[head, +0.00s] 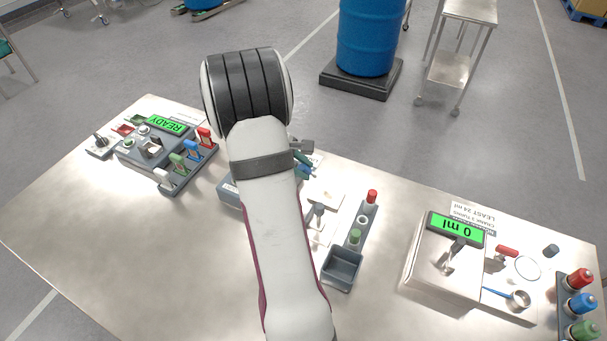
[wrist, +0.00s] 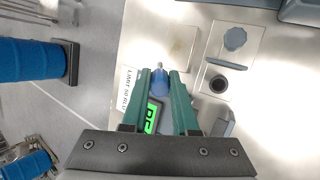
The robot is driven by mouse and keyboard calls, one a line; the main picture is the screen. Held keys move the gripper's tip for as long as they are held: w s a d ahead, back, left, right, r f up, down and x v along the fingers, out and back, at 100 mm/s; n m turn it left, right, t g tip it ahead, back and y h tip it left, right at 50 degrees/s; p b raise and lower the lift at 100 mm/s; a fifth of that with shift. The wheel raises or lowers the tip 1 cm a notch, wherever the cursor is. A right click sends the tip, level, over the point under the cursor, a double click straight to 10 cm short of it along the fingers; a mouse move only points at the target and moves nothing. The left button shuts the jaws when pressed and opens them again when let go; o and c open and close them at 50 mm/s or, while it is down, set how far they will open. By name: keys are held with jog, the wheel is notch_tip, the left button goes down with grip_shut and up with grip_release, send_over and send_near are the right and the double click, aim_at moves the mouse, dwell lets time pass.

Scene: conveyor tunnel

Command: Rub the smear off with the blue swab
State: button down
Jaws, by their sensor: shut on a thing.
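My gripper (wrist: 160,76) has teal fingers and is shut on a blue swab (wrist: 159,84), whose pale tip points away from the wrist. In the head view my gripper (head: 304,167) is mostly hidden behind my own arm. Ahead of the swab in the wrist view is a pale tan square plate (wrist: 184,42), apart from the swab tip. A faint brownish tint shows on it, but I cannot clearly make out a smear. A green display (wrist: 152,117) shows partly between the fingers.
A dark round knob (wrist: 235,39) and a round hole (wrist: 218,84) sit right of the plate. In the head view, a READY panel (head: 165,125) stands left, a rack of swabs or bottles with an open bin (head: 341,268) right of my arm, and a 0 ml device (head: 440,275) further right.

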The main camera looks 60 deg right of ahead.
jog(key=shift+r, duration=0.15)
jog(key=shift+r, duration=1.4)
